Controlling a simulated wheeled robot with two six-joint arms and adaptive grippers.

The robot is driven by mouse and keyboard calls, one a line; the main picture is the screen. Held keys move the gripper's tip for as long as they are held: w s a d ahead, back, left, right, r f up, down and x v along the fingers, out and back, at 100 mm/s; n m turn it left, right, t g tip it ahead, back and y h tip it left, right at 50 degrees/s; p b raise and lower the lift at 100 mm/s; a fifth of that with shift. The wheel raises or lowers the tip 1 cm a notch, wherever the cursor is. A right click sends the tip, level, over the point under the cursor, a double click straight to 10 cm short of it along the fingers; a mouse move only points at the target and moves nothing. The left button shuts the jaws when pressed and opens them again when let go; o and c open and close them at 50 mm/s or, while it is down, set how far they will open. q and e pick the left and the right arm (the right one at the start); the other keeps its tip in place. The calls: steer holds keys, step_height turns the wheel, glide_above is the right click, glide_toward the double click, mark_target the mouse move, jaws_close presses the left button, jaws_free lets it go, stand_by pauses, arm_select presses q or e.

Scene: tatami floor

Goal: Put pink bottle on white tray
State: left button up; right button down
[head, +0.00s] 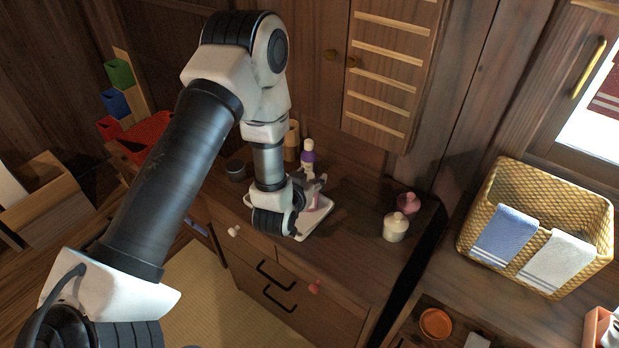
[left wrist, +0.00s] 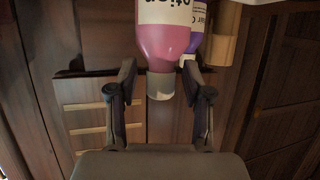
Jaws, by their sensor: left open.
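The pink bottle (head: 321,203) shows as a small patch of pink behind my left gripper, above the white tray (head: 316,229) on the dark wooden cabinet top. In the left wrist view the pink bottle (left wrist: 165,42) appears cap down in the picture, with a white label and a pale cap. My left gripper (head: 308,192) is open there, with one finger on each side near the cap (left wrist: 160,85); the fingers look apart from it. The bottle's base is hidden, so I cannot tell whether it rests on the tray. My right gripper is not in view.
A purple bottle (head: 307,157) and a tan container (head: 291,140) stand behind the tray. A dark round jar (head: 235,168) is to the left. A cream jar (head: 395,227) and a pink jar (head: 408,203) stand to the right. A wicker basket (head: 540,190) is farther right.

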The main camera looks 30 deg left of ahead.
arm_select(q)
steer(key=shift+r, duration=0.3)
steer(key=v, duration=0.7)
steer(key=shift+s+f+b, duration=0.1)
steer(key=shift+s+b, duration=0.05)
steer(key=shift+b, duration=0.15)
steer(key=s+d+f+g+h+p, duration=0.1)
steer(key=s+f+g, duration=0.3)
steer(key=s, duration=0.4)
steer(key=s+d+f+m+g+p, duration=0.1)
steer(key=s+d+f+g+p, duration=0.2)
steer(key=s+f+g, duration=0.2)
steer(key=s+d+f+g+h+p, duration=0.1)
steer(key=s+f+g, duration=0.3)
steer(key=s, duration=0.7)
steer(key=shift+s+d+f+m+h+p, duration=0.35)
steer(key=shift+d+f, duration=0.25)
steer(key=shift+f, duration=0.35)
steer(key=shift+s, duration=0.1)
